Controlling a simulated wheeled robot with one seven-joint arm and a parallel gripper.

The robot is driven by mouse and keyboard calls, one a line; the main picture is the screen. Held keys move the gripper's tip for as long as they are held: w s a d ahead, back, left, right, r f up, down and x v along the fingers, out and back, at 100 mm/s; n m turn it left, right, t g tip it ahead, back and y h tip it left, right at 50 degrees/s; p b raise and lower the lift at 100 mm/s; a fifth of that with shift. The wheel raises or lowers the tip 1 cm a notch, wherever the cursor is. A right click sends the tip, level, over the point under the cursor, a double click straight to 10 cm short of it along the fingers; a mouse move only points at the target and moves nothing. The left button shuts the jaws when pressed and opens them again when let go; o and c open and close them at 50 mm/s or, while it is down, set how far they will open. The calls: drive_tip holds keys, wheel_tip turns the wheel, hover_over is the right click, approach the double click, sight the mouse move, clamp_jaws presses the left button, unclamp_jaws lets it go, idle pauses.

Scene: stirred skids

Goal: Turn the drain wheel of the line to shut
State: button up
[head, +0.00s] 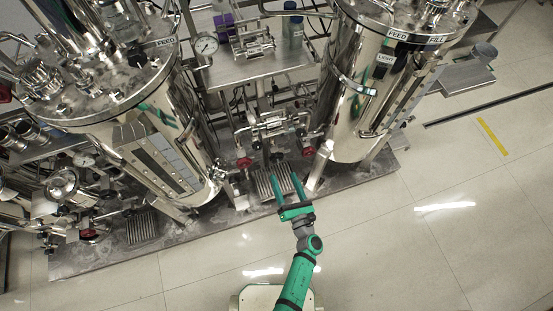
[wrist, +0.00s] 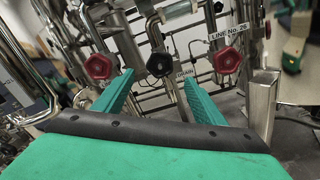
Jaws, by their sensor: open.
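Three wheels stand in a row on the piping in the wrist view: a red wheel (wrist: 98,66) at left, a black wheel (wrist: 160,64) in the middle and a red wheel (wrist: 227,60) at right. A small tag that seems to read DRAIN (wrist: 184,72) sits just right of the black wheel. A LINE No. tag (wrist: 227,36) is above the right red wheel; its last characters are unclear. My gripper (wrist: 160,78) is open and empty, its green fingers pointing at the black wheel, which appears between the fingertips and apart from them. My gripper (head: 285,177) is in front of the piping in the head view.
Steel vessels stand at left (head: 125,115) and right (head: 357,90) of the piping, on a metal skid base (head: 340,178). A steel post (wrist: 263,103) rises right of my right finger. A slotted grate (head: 270,184) lies below my gripper. The tiled floor in front is clear.

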sight(277, 160)
drive_tip(key=x, duration=0.9)
drive_tip(key=shift+w+a, duration=0.15)
drive_tip(key=shift+w, duration=0.2)
